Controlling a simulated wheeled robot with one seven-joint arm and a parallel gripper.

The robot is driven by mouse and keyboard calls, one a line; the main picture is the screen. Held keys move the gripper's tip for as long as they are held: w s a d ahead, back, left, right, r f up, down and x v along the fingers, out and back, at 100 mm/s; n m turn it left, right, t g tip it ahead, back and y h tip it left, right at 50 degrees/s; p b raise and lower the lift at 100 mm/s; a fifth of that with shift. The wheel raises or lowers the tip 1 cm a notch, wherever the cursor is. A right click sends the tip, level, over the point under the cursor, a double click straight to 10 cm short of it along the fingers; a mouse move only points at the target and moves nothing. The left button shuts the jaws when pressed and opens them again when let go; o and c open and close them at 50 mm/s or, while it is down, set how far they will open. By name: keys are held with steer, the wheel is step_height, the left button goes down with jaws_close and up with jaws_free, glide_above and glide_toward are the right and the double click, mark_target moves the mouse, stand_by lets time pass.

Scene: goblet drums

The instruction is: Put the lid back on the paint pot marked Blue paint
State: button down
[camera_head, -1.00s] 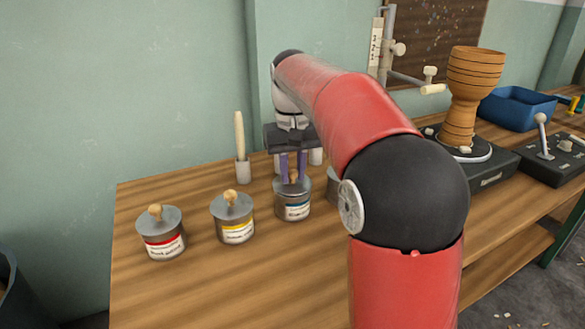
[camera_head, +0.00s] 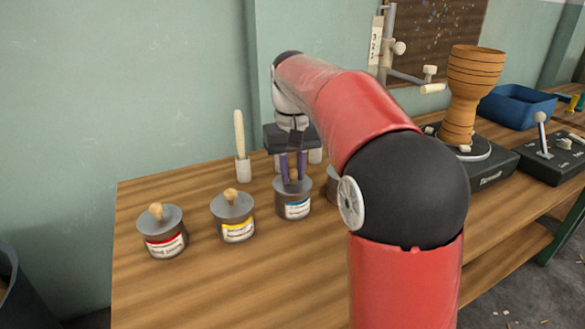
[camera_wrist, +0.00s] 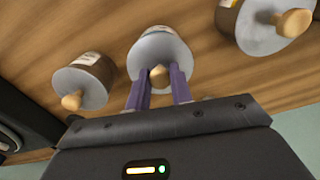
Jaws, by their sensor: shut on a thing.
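The blue-labelled paint pot (camera_head: 297,208) stands upright on the wooden workbench, third from the left in the head view. Its grey lid (camera_wrist: 161,56) shows from above in the wrist view and sits on the pot, covering its mouth as far as I can see. A wooden knob (camera_wrist: 159,76) rises from the lid's middle. My gripper (camera_head: 293,177) points down over this pot, its two purple fingers shut on the knob. Whether the lid is fully seated I cannot tell.
A red-labelled pot (camera_head: 163,232) and a yellow-labelled pot (camera_head: 234,217) stand lidded to the left. Another pot is partly hidden by my arm. A goblet drum (camera_head: 466,110) stands right. The bench front is clear.

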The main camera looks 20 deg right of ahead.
stand_by(0.9)
steer(key=c, duration=0.7)
jaws_free()
steer(key=shift+r+p, duration=1.3)
steer(key=shift+p, duration=0.2)
steer(key=shift+r, duration=2.15)
steer(key=shift+c, duration=0.3)
jaws_close()
